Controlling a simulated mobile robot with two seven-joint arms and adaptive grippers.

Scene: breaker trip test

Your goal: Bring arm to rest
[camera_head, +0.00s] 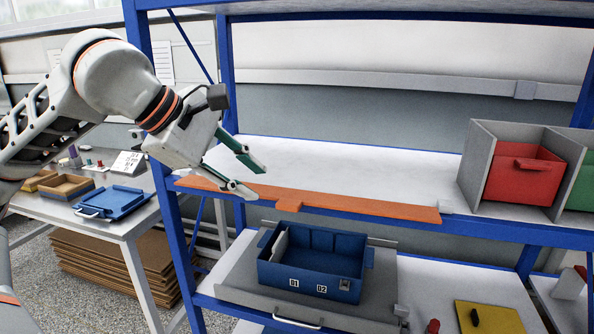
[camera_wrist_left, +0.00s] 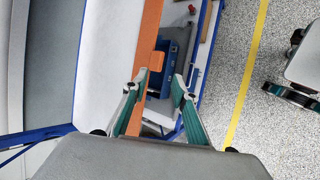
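My left gripper (camera_head: 250,176) comes in from the left in the head view, over the left end of the shelf's front edge. Its two green-padded fingers are spread apart with nothing between them. In the left wrist view the same fingers (camera_wrist_left: 158,88) are apart, with an orange strip (camera_wrist_left: 147,40) and a blue bin showing beyond them. The orange strip (camera_head: 330,203) runs along the front of the upper shelf.
The upper shelf (camera_head: 350,170) is mostly bare; a red drawer (camera_head: 524,178) stands at its right. Blue uprights (camera_head: 170,250) frame the rack. A side table with a blue tray (camera_head: 115,202) stands left.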

